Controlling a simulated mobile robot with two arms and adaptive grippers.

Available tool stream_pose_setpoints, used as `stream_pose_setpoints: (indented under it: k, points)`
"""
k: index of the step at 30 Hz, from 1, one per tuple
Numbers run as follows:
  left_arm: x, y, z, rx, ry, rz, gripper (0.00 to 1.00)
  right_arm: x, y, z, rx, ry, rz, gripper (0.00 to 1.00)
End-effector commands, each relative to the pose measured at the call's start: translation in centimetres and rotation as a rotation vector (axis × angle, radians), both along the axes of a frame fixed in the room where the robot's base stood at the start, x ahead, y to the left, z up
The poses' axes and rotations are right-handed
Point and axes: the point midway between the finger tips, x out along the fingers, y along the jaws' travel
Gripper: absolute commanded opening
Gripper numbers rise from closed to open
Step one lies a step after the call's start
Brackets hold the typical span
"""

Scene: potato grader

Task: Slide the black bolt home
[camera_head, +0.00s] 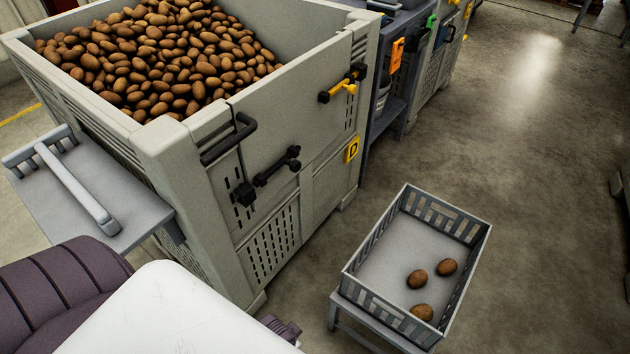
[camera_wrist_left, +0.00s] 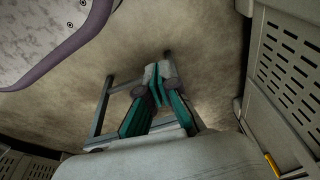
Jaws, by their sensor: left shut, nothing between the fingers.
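The black bolt (camera_head: 277,167) is on the front panel of the big grey bin (camera_head: 180,150) in the head view. It lies slanted, with a knob at its upper right end and a dark block at its lower left end. A black bar handle (camera_head: 230,140) sits above it, to the left. My left gripper (camera_wrist_left: 157,84) shows in the left wrist view, its teal-lined fingers together and empty. It is apart from the bolt, which that view does not show. The right gripper is not in view.
A yellow-handled latch (camera_head: 343,85) and a yellow D plate (camera_head: 352,149) are farther right on the bin, which is full of potatoes. A grey crate (camera_head: 364,250) with 3 potatoes stands on a low stand in front. Open floor (camera_head: 540,200) lies to the right.

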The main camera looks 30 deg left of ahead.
Motion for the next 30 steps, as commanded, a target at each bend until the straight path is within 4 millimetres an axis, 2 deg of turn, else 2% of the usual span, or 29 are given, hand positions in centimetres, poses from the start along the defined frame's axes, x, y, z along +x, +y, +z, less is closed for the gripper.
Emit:
stream_pose_setpoints:
  k: [1,2,7,10,17,21,24,27,30]
  points:
    - [1.1,-0.1,-0.4,0.004,-0.020,-0.002,0.00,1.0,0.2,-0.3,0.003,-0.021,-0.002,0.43]
    - [1.6,-0.1,0.2,0.009,-0.028,-0.005,0.00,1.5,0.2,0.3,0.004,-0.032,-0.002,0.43]
    - [4.6,0.7,3.5,0.075,-0.082,-0.024,0.00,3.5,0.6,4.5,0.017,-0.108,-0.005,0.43]
    - [7.0,1.9,5.3,0.170,-0.128,-0.040,0.00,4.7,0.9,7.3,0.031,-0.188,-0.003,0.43]
    - [16.3,6.4,10.5,0.602,-0.232,-0.089,0.00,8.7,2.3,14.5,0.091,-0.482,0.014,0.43]
    - [22.4,7.9,15.1,0.902,-0.265,-0.134,0.00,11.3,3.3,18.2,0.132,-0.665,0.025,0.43]
    - [26.2,8.0,19.1,1.106,-0.276,-0.170,0.00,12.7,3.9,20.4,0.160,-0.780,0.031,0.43]
    - [29.1,7.6,22.8,1.277,-0.278,-0.198,0.00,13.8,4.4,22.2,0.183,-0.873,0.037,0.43]
    - [30.9,7.0,25.6,1.401,-0.277,-0.217,0.00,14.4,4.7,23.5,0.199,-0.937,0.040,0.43]
